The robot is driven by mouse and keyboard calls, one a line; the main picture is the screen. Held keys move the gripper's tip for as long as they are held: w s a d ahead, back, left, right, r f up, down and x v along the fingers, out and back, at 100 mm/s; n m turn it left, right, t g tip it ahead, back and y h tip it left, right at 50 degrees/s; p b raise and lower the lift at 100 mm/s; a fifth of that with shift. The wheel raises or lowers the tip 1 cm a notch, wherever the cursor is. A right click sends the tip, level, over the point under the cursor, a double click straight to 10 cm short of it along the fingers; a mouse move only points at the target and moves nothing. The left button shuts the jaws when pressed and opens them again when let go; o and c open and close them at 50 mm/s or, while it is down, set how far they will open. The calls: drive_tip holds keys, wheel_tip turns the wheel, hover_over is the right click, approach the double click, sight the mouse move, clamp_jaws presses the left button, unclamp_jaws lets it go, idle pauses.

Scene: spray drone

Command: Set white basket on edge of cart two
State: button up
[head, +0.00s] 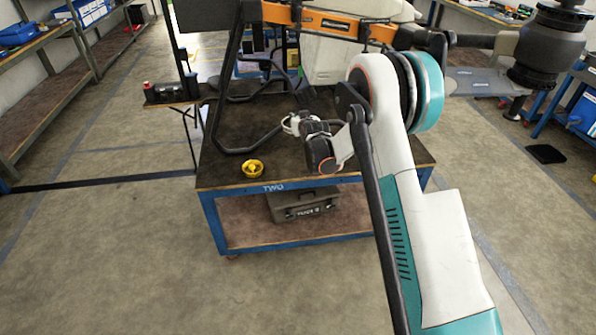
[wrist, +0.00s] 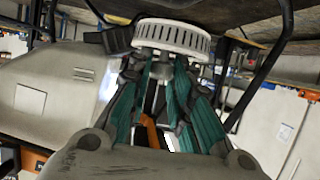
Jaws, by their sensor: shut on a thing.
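The white basket (wrist: 172,36), a round ribbed ring, is at the fingertips of my gripper (wrist: 165,72) in the wrist view. The teal fingers are closed on it. In the head view the basket (head: 291,124) shows small and pale, partly hidden by my wrist, over the top of cart two. Cart two (head: 225,172) has a dark top, a blue frame and the label TWO on its front edge. I cannot tell whether the basket touches the cart top.
A yellow round part (head: 252,168) sits near the front edge of cart two. A large drone with an orange bar (head: 330,25) and black legs stands on the cart. A grey case (head: 303,204) is on the lower shelf.

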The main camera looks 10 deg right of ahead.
drive_tip(key=w+f, duration=0.1)
drive_tip(key=w+a+f, duration=0.1)
drive_tip(key=f, duration=0.1)
drive_tip(key=shift+w, duration=0.2)
drive_tip(key=shift+f+b, duration=3.55)
drive_tip(key=shift+f, duration=6.15)
drive_tip(key=shift+f, duration=0.15)
drive_tip(key=o, duration=0.9)
drive_tip(key=shift+o, duration=0.2)
